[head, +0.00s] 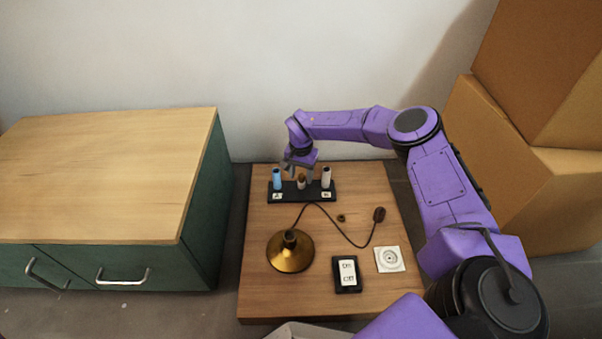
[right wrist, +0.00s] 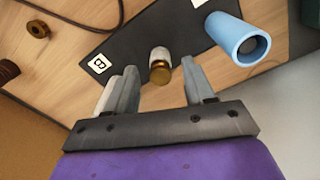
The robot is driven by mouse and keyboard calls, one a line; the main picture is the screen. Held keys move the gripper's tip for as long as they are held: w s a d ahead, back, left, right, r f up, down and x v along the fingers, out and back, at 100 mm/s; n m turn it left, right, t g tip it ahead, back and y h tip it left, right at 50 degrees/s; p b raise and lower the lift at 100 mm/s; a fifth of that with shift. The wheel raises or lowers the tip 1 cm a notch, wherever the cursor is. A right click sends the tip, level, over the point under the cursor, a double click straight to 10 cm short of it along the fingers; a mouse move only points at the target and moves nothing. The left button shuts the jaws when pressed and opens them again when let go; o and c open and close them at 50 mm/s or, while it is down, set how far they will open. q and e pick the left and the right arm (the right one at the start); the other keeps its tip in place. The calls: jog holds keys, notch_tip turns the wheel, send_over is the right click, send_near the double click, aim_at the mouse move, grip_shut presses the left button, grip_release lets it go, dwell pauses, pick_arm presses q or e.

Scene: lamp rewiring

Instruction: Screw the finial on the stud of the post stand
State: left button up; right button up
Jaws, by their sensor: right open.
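The post stand (head: 313,197) is a black bar at the back of the wooden table, with a blue tube (head: 277,179) at its left and a pale, dark-topped tube (head: 326,178) at its right. A short pale middle post topped by a brass knob (head: 301,183), perhaps the finial, stands between them. The right wrist view shows this brass knob (right wrist: 160,74) between my fingers, with no visible contact. My right gripper (right wrist: 158,67) is open and empty, just above the middle post. In the head view, the right gripper (head: 300,170) partly hides the post. My left gripper is not in view.
A brass lamp base (head: 290,254) with a dark cord and plug (head: 379,215) sits in front. A small brass ring (head: 341,218), a black switch block (head: 347,273) and a white socket (head: 389,259) lie nearby. A green cabinet (head: 207,220) stands left; cardboard boxes (head: 510,180) stand right.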

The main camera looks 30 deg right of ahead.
grip_shut()
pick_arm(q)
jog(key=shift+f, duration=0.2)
pick_arm(e)
jog(key=m, duration=0.4)
jog(key=shift+w+m, duration=0.1)
jog(key=shift+m, duration=0.3)
jog(key=m, duration=0.3)
jog(key=shift+m, duration=0.3)
pick_arm(q)
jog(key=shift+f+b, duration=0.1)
jog(key=shift+b, duration=0.2)
pick_arm(e)
jog(key=shift+m, duration=0.8)
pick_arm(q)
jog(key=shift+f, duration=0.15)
pick_arm(e)
jog(key=m, duration=0.5)
jog(key=shift+w, duration=0.15)
jog(key=shift+m, duration=0.6)
